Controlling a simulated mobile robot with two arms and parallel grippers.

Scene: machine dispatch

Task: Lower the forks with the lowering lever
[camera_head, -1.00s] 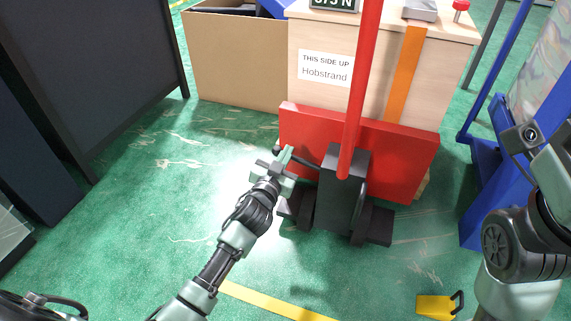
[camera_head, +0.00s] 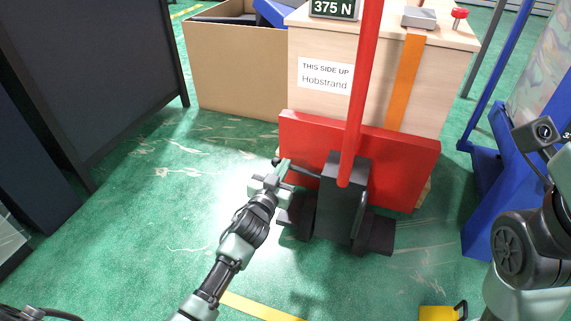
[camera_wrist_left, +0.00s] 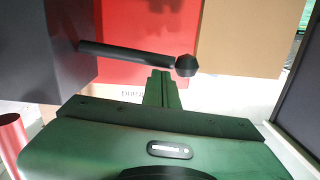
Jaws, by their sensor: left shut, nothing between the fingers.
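The pallet truck has a black housing (camera_head: 341,205), a red upright handle (camera_head: 363,95) and a red panel (camera_head: 300,140). A thin black lever (camera_head: 300,168) with a round knob sticks out left from the housing. My left gripper (camera_head: 284,165) is shut and empty at the lever's knob end. In the left wrist view the lever (camera_wrist_left: 125,53) runs across just past my shut fingertips (camera_wrist_left: 161,74), with its knob (camera_wrist_left: 187,66) slightly right of them. I cannot tell whether they touch. The forks are hidden. My right gripper is out of view.
A wooden crate (camera_head: 318,48) labelled Hobstrand stands behind the red panel, with a display (camera_head: 333,8) reading 375 N on top. A cardboard box (camera_head: 235,65) is left of it. A blue frame (camera_head: 482,205) stands right. Green floor at left is clear.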

